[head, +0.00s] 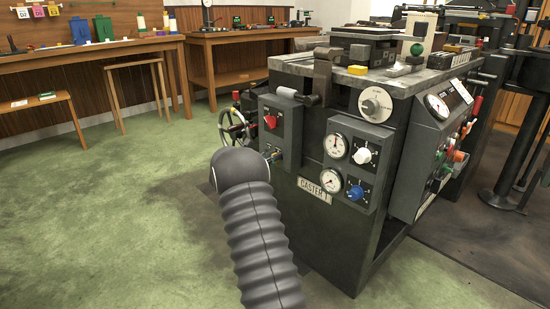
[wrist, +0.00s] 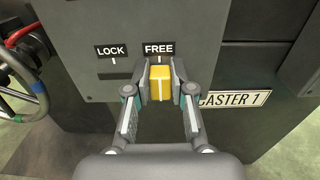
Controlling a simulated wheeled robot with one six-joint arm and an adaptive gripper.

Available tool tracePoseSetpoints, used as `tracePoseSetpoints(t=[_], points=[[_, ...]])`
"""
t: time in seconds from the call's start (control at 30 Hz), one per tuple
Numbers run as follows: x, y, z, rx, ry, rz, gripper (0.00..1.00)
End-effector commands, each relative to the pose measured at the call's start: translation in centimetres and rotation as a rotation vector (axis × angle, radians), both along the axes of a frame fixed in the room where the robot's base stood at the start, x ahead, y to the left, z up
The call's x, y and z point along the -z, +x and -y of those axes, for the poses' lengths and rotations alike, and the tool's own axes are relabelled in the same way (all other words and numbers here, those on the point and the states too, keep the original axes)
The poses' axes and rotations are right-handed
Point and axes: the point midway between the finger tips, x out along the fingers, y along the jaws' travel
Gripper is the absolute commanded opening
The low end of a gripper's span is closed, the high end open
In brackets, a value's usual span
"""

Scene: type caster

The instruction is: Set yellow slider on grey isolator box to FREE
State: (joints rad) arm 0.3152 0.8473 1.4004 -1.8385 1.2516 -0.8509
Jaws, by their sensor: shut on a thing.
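The grey isolator box (head: 281,125) is mounted on the left side of the caster. In the wrist view its face (wrist: 80,65) carries a LOCK label (wrist: 111,50) on the left and a FREE label (wrist: 159,48) on the right. The yellow slider (wrist: 160,87) sits directly below the FREE label, at the right end of its dark slot (wrist: 115,76). My gripper (wrist: 160,92) is shut on the slider, one finger on each side of it. In the head view my arm hides the gripper and most of the slider's surroundings.
A handwheel (head: 233,126) stands left of the box; its rim (wrist: 38,95) and a red handle (wrist: 25,33) show in the wrist view. The CASTER 1 plate (wrist: 235,98) is close right of my gripper. Gauges and dials sit further right. Green floor (head: 90,200) is open on the left.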

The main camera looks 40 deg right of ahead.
Motion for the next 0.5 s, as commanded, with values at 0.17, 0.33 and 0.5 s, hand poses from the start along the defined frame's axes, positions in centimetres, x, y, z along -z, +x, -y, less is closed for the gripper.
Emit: tracePoseSetpoints(t=[0.17, 0.33, 0.5], points=[[0.0, -0.58, 0.5, 0.018, -0.001, 0.0, 0.0], [0.06, -0.87, 0.85, 0.024, 0.0, -0.001, 0.38], [0.04, -0.99, 1.16, 0.026, 0.0, -0.001, 0.48]])
